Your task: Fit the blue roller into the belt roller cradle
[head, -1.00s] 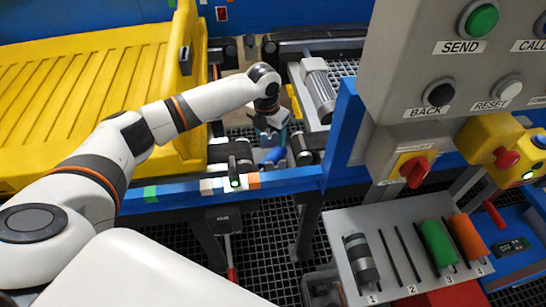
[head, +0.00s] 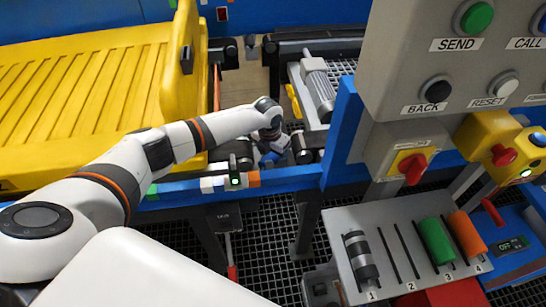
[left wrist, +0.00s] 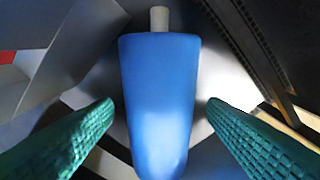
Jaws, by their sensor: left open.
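The blue roller (head: 270,159) lies in the gap of the conveyor line behind the blue front rail, partly hidden by my gripper. In the left wrist view the blue roller (left wrist: 158,100) is large, with a pale axle stub at its top end. My left gripper (left wrist: 159,104) is open, with one green ribbed finger on each side of the roller and a gap showing on both sides near the tips. In the head view my left gripper (head: 274,150) is right over the roller. Grey plates surround the roller; I cannot tell whether it sits in the cradle. My right gripper is out of view.
A yellow tray (head: 85,75) fills the left. The blue rail (head: 290,179) runs in front. At right are a button panel (head: 460,75) and a numbered rack (head: 395,220) holding grey-black, green and orange rollers; its slot 2 is empty.

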